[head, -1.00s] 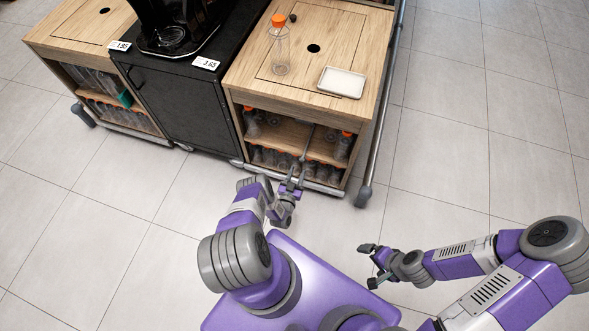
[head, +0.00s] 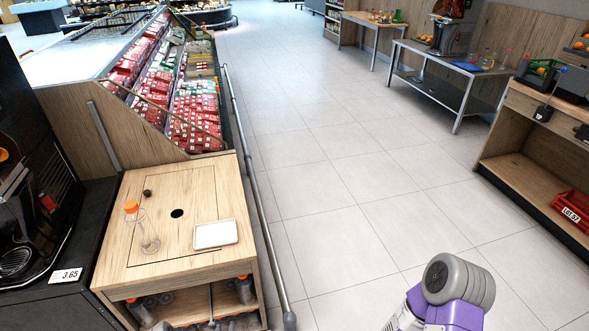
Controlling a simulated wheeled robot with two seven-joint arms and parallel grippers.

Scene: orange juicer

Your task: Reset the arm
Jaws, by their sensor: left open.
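Only a small part of my left gripper (head: 213,322) shows at the bottom edge in the head view, in front of the lower shelf of the wooden cabinet; it is open, and I see nothing held in it. Part of my right arm (head: 455,290), purple and grey, shows at the bottom right; its gripper is out of the picture. A clear bottle with an orange cap (head: 131,207) stands upright on the wooden cabinet top (head: 190,258), apart from both arms.
A white tray (head: 215,234) and a small dark cap (head: 147,192) lie on the cabinet top. Bottles fill the shelf below. A black juicer (head: 30,200) stands left. A rail (head: 262,215) runs along the cabinet's right. The tiled floor (head: 350,190) beyond is clear.

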